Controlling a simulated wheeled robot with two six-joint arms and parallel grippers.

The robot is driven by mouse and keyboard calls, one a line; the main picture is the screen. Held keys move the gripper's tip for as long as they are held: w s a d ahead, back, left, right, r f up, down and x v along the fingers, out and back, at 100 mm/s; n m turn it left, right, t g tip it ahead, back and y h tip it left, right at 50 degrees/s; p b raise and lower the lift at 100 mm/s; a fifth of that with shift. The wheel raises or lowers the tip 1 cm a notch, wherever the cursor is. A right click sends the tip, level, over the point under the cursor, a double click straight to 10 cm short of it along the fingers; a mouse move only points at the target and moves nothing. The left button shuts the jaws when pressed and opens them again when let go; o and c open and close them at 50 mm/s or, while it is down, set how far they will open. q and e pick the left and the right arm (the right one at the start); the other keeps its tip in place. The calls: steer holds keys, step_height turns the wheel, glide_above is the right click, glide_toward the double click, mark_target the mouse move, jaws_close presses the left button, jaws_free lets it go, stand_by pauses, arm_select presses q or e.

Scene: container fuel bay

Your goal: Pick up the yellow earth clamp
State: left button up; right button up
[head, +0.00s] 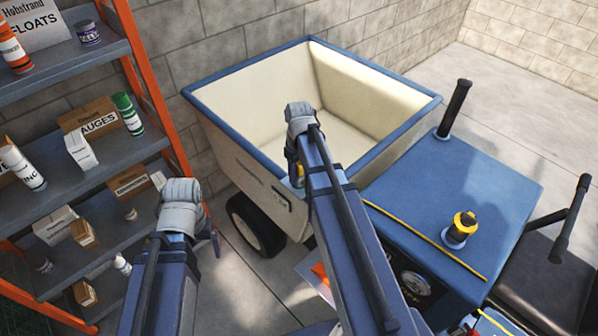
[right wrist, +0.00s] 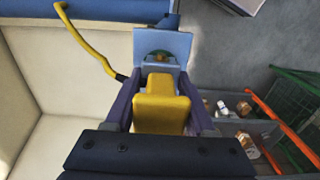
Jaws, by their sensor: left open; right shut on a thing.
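The yellow earth clamp (right wrist: 161,112) is between the purple fingers of my right gripper (right wrist: 160,92), which is shut on it. A yellow cable (right wrist: 92,42) runs from beside it to the upper left. A light blue plate (right wrist: 180,48) lies just beyond the clamp; I cannot tell whether they touch. My left gripper (head: 212,236) is open and empty, between the shelving and the skip.
The blue-rimmed cream skip (head: 255,70) stands behind my right arm. A blue machine body (head: 490,190) with a yellow-black cap (head: 463,226) and levers is at right. Orange-framed shelving (head: 85,62) with cans and boxes is at left. Some floor is clear between.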

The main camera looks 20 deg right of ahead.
jaws_close()
steer(key=shift+r, duration=0.1)
stand_by(0.3)
step_height(320, 180, up, 10)
steer(key=p, duration=1)
steer(key=shift+f, duration=0.2)
